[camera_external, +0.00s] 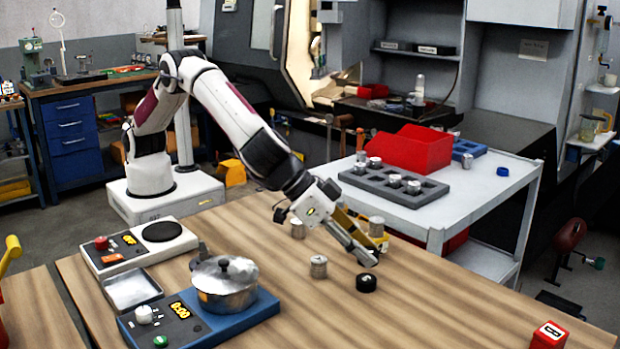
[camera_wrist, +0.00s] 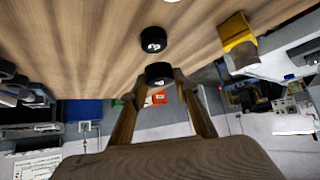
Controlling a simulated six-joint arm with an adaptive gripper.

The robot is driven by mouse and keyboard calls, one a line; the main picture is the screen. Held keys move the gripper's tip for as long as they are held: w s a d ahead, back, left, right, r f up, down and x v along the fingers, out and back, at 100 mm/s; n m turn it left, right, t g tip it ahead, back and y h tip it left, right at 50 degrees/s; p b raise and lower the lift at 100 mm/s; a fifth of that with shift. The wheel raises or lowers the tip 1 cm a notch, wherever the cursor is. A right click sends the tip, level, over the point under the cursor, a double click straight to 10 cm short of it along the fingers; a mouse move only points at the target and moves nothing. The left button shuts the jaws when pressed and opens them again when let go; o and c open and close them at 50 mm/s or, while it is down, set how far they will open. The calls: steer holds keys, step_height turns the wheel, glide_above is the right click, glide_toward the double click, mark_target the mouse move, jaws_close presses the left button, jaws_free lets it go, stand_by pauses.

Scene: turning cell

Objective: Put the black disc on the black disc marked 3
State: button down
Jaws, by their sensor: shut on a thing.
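In the wrist view, a black disc (camera_wrist: 159,70) with a white mark sits between the fingertips of my gripper (camera_wrist: 158,80), which is shut on it. A second black disc (camera_wrist: 153,39) with a white mark rests on the wooden table just beyond it. Neither mark is readable. In the external view, my gripper (camera_external: 367,259) points down at a slant above and slightly behind the black disc on the table (camera_external: 366,283). There the held disc is mostly hidden by the fingers. A gap appears between the fingertips and the table disc.
A pot (camera_external: 225,283) sits on a blue unit at left. A red block (camera_external: 549,335) is front right. The front middle table is clear.

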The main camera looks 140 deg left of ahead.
mark_target(362, 265)
steer(key=shift+f, duration=1.85)
steer(key=shift+f, duration=0.15)
steer(key=c, duration=1.6)
jaws_free()
steer(key=shift+o, duration=0.2)
steer(key=shift+r, duration=0.2)
steer(key=shift+v, duration=0.85)
steer(key=v, duration=1)
steer(key=shift+s+r, duration=0.2)
steer(key=shift+s, duration=0.05)
